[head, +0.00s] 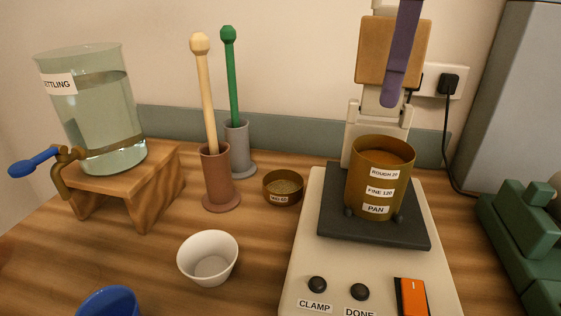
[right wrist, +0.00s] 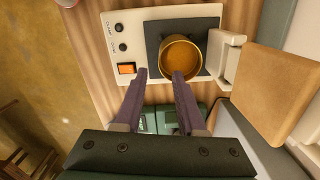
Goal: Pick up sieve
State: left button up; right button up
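A small brass sieve (head: 283,187) with a label that seems to read "MID 60" sits on the wooden table, left of the shaker. A brass sieve stack (head: 378,190), labelled "ROUGH", "FINE 120" and "PAN" from top to bottom, stands upright on the shaker's dark plate; orange-brown material shows inside its top. The stack also shows in the right wrist view (right wrist: 181,57). My right gripper (right wrist: 160,78) is open and empty, its purple fingers apart and pointing toward the stack's side of the shaker. In the head view a purple finger (head: 401,55) hangs above and behind the stack. My left gripper is not in view.
The shaker (head: 304,245) has a tan block (head: 376,50) on its post, "CLAMP" and "DONE" knobs and an orange switch (head: 411,297). Two pestle-like rods stand in holders (head: 219,180). A white bowl (head: 207,258), blue bowl (head: 107,301) and settling jar (head: 100,110) stand left.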

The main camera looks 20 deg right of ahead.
aim_at(383, 164)
jog(key=shift+h, duration=0.3)
jog(key=f, duration=0.2)
jog(key=d+f, duration=0.1)
jog(key=f, duration=0.1)
jog(key=shift+s+p, duration=0.1)
jog(key=shift+p, duration=0.3)
jog(key=f, duration=0.1)
jog(key=f+p, duration=0.1)
jog(key=f, duration=0.3)
jog(key=shift+s+a+f, duration=0.1)
jog(key=shift+s+a, duration=0.15)
jog(key=shift+f, duration=0.3)
jog(key=shift+c, duration=0.3)
grip_shut()
